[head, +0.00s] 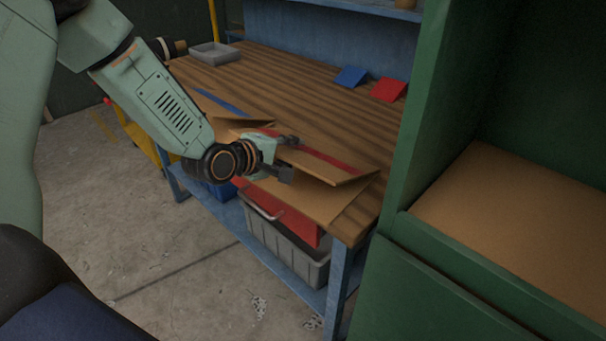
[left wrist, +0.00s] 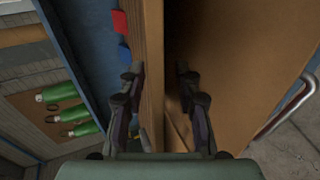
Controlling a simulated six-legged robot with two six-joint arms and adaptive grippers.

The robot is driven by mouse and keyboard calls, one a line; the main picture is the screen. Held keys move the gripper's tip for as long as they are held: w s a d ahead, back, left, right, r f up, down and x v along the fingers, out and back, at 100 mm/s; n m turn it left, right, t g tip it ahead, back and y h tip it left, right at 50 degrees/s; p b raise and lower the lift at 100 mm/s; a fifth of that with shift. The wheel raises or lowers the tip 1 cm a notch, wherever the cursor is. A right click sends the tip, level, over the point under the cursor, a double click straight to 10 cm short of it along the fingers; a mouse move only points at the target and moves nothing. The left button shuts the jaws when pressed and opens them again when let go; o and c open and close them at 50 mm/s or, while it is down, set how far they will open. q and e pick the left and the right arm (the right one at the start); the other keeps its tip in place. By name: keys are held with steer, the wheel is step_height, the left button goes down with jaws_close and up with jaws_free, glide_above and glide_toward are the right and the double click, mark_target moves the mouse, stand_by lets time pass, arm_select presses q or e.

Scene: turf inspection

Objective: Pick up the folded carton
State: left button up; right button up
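A folded brown carton with a red stripe (head: 345,171) lies at the front edge of the wooden worktable, with a brown panel (head: 318,201) below its upper flap. My left gripper (head: 289,157) is at the carton's near left side, its fingers apart above and below. In the left wrist view the two fingers (left wrist: 160,88) are open, with a narrow brown strip and a dark gap between them. A large brown panel (left wrist: 225,60) fills the right of that view. I cannot tell whether either finger touches the carton. My right gripper is not in view.
The worktable (head: 290,85) also bears a blue-striped flat carton (head: 222,102), a grey tray (head: 214,53), a blue piece (head: 351,76) and a red piece (head: 388,90). A grey bin (head: 290,255) stands on the lower shelf. A green cabinet (head: 470,280) closes off the right.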

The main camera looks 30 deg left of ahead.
arm_select(q)
steer(key=shift+w+d+f, duration=0.1)
steer(key=shift+w+d, duration=0.05)
steer(key=shift+w, duration=0.1)
steer(key=shift+s+a, duration=0.1)
steer(key=shift+a, duration=0.1)
steer(key=shift+d, duration=0.15)
steer(key=c, duration=0.4)
jaws_close()
